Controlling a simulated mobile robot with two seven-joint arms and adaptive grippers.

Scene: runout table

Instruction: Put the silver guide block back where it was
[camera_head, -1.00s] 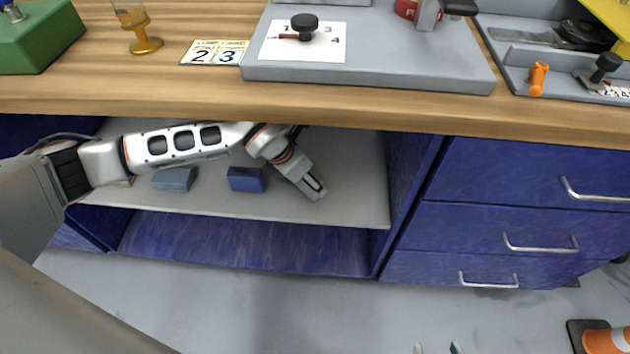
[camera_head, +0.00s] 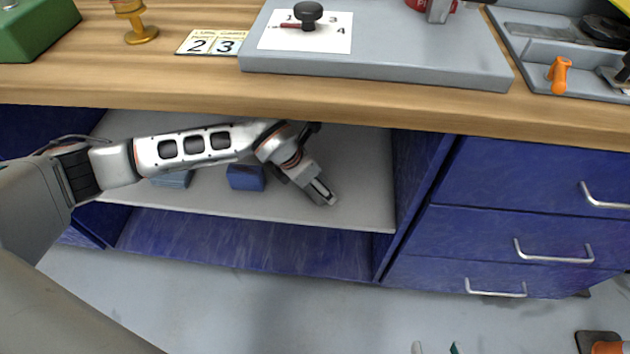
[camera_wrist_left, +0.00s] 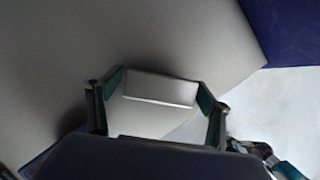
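My left gripper (camera_head: 325,196) reaches into the open shelf bay under the bench, low over the grey shelf near its front right part. In the left wrist view its two teal-padded fingers (camera_wrist_left: 160,90) sit against both ends of a pale silver guide block (camera_wrist_left: 160,88), with no clear gap, so it looks gripped. I cannot tell whether the block touches the shelf. In the head view the block is too small to make out. Only the tips of my right gripper (camera_head: 436,348) show at the bottom edge, apart and empty, over the floor.
On the grey shelf (camera_head: 350,180), a blue block (camera_head: 246,178) and a grey-blue block (camera_head: 173,179) stand left of the gripper, partly behind my arm. The bench top (camera_head: 200,85) overhangs the bay. A blue divider (camera_head: 415,180) and drawers (camera_head: 530,200) bound the right side.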

